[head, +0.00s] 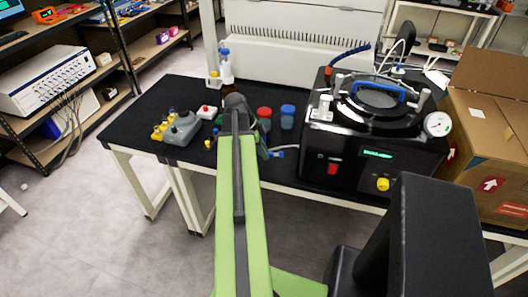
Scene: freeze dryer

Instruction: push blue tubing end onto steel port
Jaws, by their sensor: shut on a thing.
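My green arm reaches up the middle of the head view to a dark joint at the table. Part of my gripper (273,153) shows just right of the arm, near the table's front edge. It is small and partly hidden by the arm. A short light-blue piece, apparently the blue tubing end (286,148), sticks out at its tip, pointing right toward the freeze dryer. The black freeze dryer (330,152) stands to the right, apart from the gripper. I cannot pick out the steel port for certain.
Red-capped (264,116) and blue-capped (287,118) jars stand behind my gripper. A grey device with yellow knobs (181,128) is at left. A gauge (438,124) and yellow knob (383,184) project from the dryer. A cardboard box (490,110) stands at right.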

